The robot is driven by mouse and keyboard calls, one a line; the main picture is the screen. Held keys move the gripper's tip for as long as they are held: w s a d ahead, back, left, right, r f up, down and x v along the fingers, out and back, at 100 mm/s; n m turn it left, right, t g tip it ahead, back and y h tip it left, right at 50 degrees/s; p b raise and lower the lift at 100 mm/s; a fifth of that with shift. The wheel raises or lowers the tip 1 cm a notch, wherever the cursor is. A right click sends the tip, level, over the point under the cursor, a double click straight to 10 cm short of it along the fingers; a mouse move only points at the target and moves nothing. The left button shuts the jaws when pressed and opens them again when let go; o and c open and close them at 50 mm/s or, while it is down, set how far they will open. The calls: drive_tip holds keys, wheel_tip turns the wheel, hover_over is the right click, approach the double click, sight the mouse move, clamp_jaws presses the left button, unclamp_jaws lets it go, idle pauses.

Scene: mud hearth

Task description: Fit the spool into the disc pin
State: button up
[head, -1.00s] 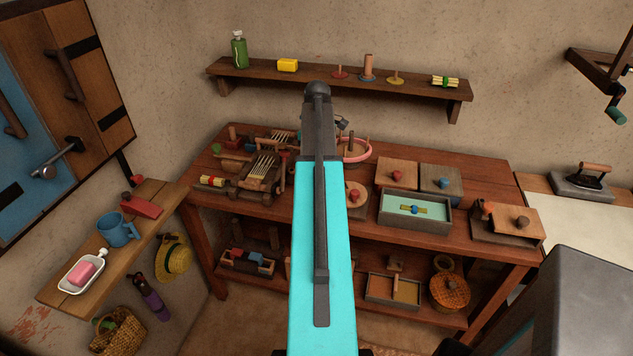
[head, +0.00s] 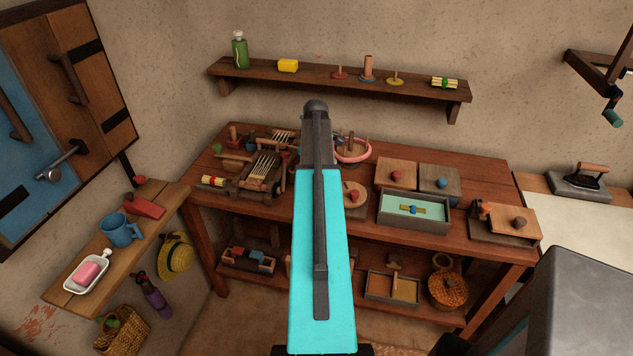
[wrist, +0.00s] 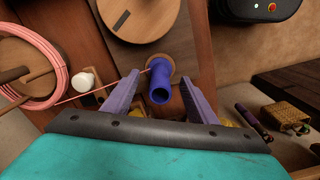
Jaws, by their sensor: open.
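In the wrist view, a blue cylinder, probably the spool (wrist: 160,88), shows nearly end-on with a tan round edge at its far end. My gripper (wrist: 160,76) is open, with one finger on each side of the cylinder; I cannot tell whether either touches it. In the head view my arm hides the gripper and this cylinder. On the wall shelf stand a red disc with a pin (head: 340,74), a blue disc carrying a brown cylinder (head: 368,68), and a yellow disc with a pin (head: 395,80). I cannot tell which is the task's disc pin.
A pink coil (head: 353,151) lies on the crowded workbench (head: 350,232); it also shows in the wrist view (wrist: 50,55), with a thin strand running toward the cylinder. A round wooden board (wrist: 140,15) lies close by. A green-lined tray (head: 440,226) stands at right.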

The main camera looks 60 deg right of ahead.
drive_tip(key=c, duration=1.1)
drive_tip(key=shift+r, duration=0.15)
drive_tip(key=shift+c, duration=0.2)
drive_tip(key=shift+r+b, duration=0.75)
drive_tip(key=shift+r, duration=0.6)
drive_tip(key=shift+s+a+r, duration=0.1)
drive_tip(key=shift+s+r, duration=0.1)
drive_tip(key=shift+s, duration=0.1)
drive_tip(key=s+a+b, duration=0.2)
drive_tip(key=s, duration=0.5)
drive_tip(key=s+a+r+b, duration=0.1)
drive_tip(key=s+a+b, duration=0.1)
drive_tip(key=s, duration=0.5)
drive_tip(key=shift+s+a+r, duration=0.25)
drive_tip(key=shift+a+r, duration=0.05)
drive_tip(key=shift+a, duration=0.45)
